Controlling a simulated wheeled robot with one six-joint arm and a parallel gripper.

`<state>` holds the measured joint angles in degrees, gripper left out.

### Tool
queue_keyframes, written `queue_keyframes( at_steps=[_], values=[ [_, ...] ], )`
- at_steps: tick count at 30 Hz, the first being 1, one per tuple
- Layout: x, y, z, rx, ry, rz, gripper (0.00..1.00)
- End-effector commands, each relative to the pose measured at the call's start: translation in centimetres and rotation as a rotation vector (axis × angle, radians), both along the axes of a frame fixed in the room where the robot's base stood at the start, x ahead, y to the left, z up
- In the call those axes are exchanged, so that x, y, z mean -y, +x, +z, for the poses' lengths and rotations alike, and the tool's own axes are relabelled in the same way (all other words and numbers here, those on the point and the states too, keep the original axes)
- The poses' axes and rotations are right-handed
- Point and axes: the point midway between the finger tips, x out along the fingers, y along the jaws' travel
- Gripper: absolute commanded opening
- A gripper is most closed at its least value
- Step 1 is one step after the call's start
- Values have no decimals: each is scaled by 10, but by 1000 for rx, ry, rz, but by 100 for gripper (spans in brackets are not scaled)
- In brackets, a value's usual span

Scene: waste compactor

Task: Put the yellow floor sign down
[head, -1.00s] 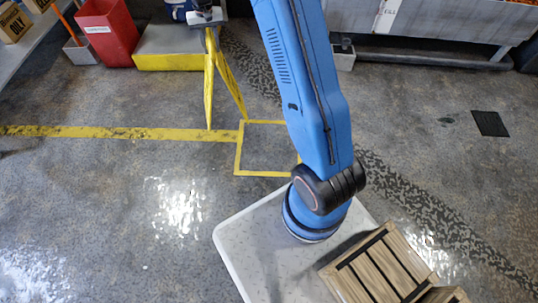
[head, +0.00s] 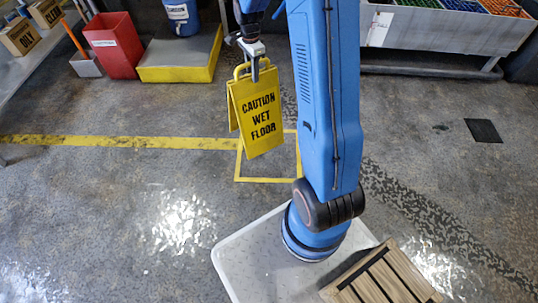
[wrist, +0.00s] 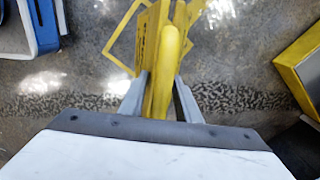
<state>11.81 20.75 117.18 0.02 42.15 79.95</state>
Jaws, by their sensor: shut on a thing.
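The yellow floor sign (head: 262,115) hangs upright, its "CAUTION WET FLOOR" face toward the head camera. My gripper (head: 254,66) is shut on the handle at its top. In the wrist view the sign's yellow handle (wrist: 171,48) runs between the two grey fingers of my gripper (wrist: 160,88). A yellow square outline (head: 265,180) is painted on the floor. In the head view the sign's lower edge overlaps the left part of this square. I cannot tell for sure how far the lower edge is from the floor.
A yellow floor line (head: 120,141) runs left from the square. A red bin (head: 112,45) and a yellow-edged platform (head: 180,73) stand at the back left. A wooden crate (head: 385,278) sits at the front right. The floor around the square is clear.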

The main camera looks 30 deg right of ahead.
Motion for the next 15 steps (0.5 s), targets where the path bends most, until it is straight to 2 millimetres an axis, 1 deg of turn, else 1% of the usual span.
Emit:
queue_keyframes(
  at_steps=[1, 3, 7, 12, 15],
  values=[
    [6, -9, 1, 1, 0, -70, 0],
    [14, -22, 1, 2, 0, -175, 0],
    [24, -42, 0, 1, -1, -346, 0],
    [32, -60, -1, 2, -1, -496, 0],
    [35, -65, -2, 2, -1, -542, 0]
  ],
)
